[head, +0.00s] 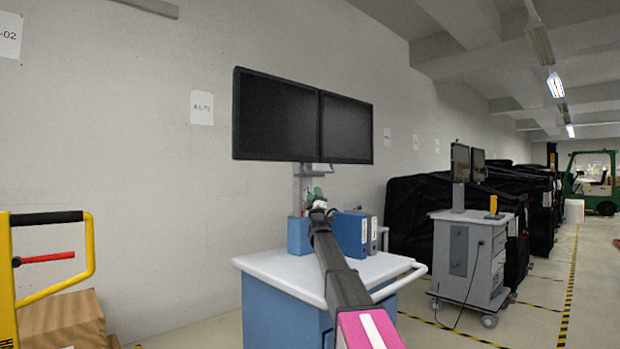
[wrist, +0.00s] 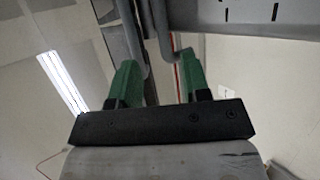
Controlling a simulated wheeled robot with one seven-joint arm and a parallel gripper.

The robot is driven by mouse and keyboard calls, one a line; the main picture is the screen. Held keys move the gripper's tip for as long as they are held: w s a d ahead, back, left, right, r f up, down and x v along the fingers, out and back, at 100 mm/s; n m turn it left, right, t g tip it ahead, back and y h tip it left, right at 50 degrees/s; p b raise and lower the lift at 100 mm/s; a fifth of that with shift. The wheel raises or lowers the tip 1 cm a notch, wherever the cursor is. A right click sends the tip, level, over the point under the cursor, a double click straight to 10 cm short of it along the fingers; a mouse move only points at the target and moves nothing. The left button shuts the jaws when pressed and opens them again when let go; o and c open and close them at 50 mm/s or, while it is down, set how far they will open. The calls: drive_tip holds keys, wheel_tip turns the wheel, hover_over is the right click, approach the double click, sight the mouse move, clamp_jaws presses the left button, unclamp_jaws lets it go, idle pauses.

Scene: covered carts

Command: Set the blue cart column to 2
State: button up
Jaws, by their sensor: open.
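The blue cart (head: 272,312) has a white top and a grey column (head: 298,188) at its back. The column carries two black monitors (head: 276,118) side by side. My arm reaches over the cart top, and my gripper (head: 318,194) is in front of the column, below the monitors. In the wrist view my gripper (wrist: 158,75) has its two green fingers spread apart. Grey bent bars (wrist: 168,38) show close to and beyond the fingertips; I cannot tell if they touch. No number mark on the column is readable.
Blue binders (head: 351,233) stand on the cart top, close to my arm. A white handle (head: 398,282) juts from its right side. A grey cart (head: 468,258) stands to the right, with black-covered carts behind. A yellow frame (head: 88,248) and wooden boxes (head: 62,318) are at left.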

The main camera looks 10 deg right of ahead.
sight(312, 175)
drive_tip(key=x, duration=1.1)
drive_tip(key=shift+w, duration=0.15)
drive_tip(key=shift+f, duration=0.1)
clamp_jaws()
